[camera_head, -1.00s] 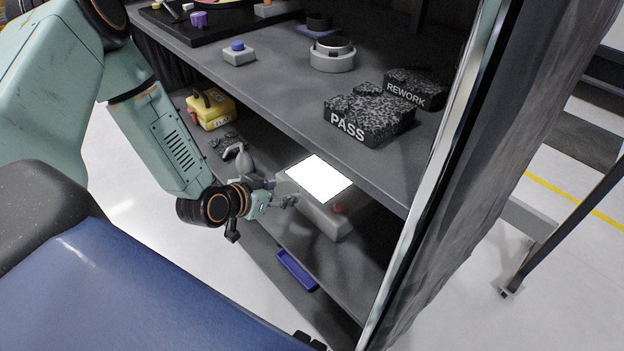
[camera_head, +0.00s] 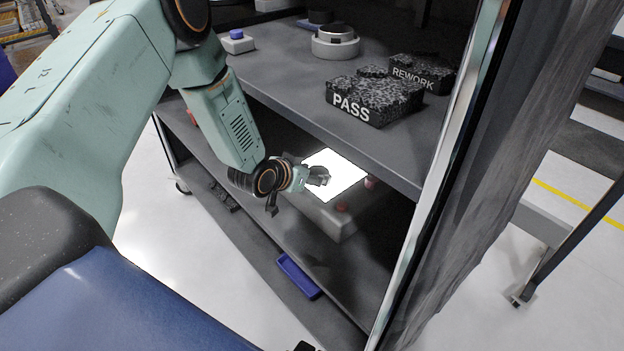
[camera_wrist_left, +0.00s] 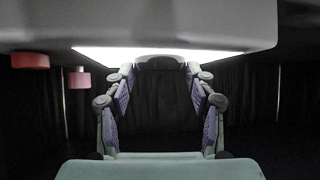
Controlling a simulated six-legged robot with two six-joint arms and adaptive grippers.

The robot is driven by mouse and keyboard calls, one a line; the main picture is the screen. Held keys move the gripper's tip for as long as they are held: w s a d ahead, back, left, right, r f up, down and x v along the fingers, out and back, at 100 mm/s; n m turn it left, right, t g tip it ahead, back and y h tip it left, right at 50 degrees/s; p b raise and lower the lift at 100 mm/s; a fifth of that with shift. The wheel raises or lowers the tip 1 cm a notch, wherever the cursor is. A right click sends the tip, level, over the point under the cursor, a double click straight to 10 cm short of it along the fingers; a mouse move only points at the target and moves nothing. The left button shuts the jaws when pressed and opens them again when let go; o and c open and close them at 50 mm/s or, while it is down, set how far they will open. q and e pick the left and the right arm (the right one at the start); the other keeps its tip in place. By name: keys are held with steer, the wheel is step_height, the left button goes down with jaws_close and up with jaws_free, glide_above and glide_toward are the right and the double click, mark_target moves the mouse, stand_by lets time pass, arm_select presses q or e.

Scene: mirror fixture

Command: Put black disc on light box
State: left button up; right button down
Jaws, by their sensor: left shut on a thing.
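The light box (camera_head: 345,174) stands on the lower shelf, its top panel glowing white. My left gripper (camera_head: 320,178) is over the left edge of the lit panel. In the left wrist view, its fingers (camera_wrist_left: 160,82) are shut on a dark thing, apparently the black disc (camera_wrist_left: 160,62), seen edge-on against the bright panel. The light box (camera_wrist_left: 250,22) fills the top of that view. Whether the disc touches the panel I cannot tell. My right gripper is not in view.
Red knobs (camera_head: 342,206) sit on the light box's front side. The upper shelf (camera_head: 270,85) overhangs the box, with the PASS block (camera_head: 360,108), REWORK block (camera_head: 425,75) and a round grey fixture (camera_head: 335,45). A blue tray (camera_head: 298,275) lies below. A metal-edged upright (camera_head: 440,170) stands to the right.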

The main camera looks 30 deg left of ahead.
arm_select(q)
steer(key=shift+d+r, duration=0.1)
steer(key=shift+r, duration=0.05)
steer(key=shift+s, duration=0.1)
steer(key=o, duration=1)
steer(key=shift+f, duration=0.3)
steer(key=o, duration=0.3)
steer(key=shift+r, duration=0.1)
steer(key=shift+r, duration=0.3)
steer(key=shift+p+v, duration=3.2)
steer(key=shift+v, duration=2.7)
